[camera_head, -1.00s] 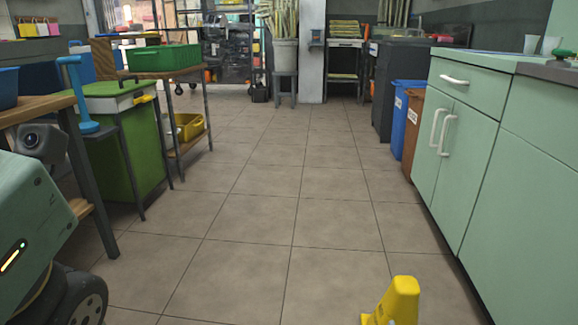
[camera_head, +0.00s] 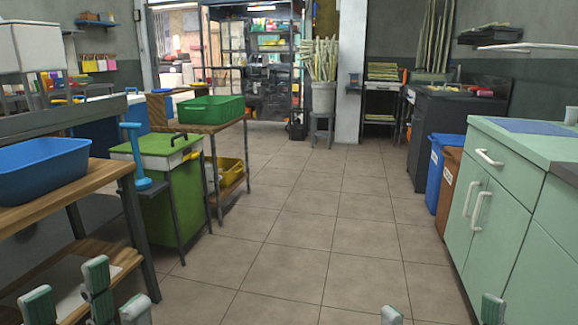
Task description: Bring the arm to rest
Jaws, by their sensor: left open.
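My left gripper (camera_head: 88,304) is at the lower left corner, in front of the wooden workbench. Its pale green fingers point upward and stand apart, with nothing seen between them. My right gripper (camera_head: 441,312) shows only as two fingertips at the bottom edge, right of the middle. They are wide apart, with floor between them. The rest of both arms is out of view below.
A wooden bench (camera_head: 103,178) with a blue tub (camera_head: 42,168) stands at the left. Beyond it are a green bin (camera_head: 172,205) and a rack with a green crate (camera_head: 210,109). A mint cabinet (camera_head: 490,215) lines the right. The tiled floor (camera_head: 310,215) between is clear.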

